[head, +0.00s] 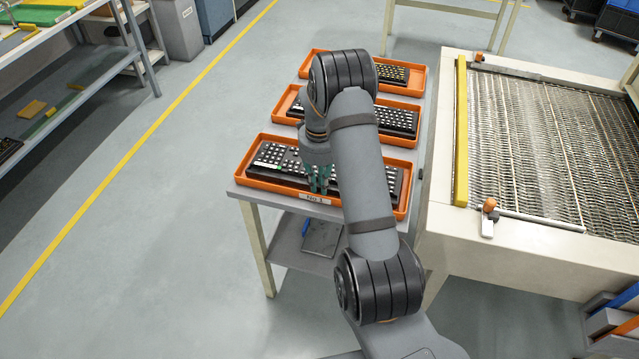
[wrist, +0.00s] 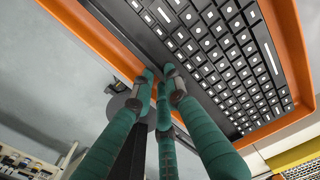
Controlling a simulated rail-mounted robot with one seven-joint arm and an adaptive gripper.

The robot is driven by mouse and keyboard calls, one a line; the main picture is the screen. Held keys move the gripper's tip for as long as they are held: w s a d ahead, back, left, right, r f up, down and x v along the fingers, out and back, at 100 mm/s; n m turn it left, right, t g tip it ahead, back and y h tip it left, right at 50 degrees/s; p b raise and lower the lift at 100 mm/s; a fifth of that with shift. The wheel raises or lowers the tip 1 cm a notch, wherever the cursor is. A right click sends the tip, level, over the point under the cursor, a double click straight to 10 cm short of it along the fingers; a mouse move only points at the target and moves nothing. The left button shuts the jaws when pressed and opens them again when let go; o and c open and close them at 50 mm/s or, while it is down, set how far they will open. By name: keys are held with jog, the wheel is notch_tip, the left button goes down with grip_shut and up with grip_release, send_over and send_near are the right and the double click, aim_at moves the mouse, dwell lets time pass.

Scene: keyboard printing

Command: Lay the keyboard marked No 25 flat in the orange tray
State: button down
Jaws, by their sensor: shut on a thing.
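A black keyboard with white keys (head: 269,158) is within the nearest orange tray (head: 262,186) on the table. No marking No 25 can be read on it. My gripper (head: 319,186), with green fingers, is at the front edge of this keyboard and partly hides it. In the wrist view, the green fingers (wrist: 163,84) close on the keyboard's near edge, and the keyboard (wrist: 225,55) lies beyond them with the orange tray's rim (wrist: 288,35) around it. I cannot tell whether the keyboard touches the tray floor everywhere.
Two more orange trays with keyboards stand behind, a middle one (head: 404,141) and a far one (head: 412,89). A conveyor with a mesh belt (head: 545,140) and yellow bar (head: 461,130) is close on the right. Shelves (head: 75,85) stand at left. The floor between is clear.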

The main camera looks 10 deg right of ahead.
jog(key=shift+f, duration=0.1)
jog(key=c, duration=1.7)
grip_release()
jog(key=shift+o, duration=0.2)
jog(key=shift+r+p, duration=1.95)
jog(key=shift+r, duration=1.6)
jog(key=shift+f, duration=0.1)
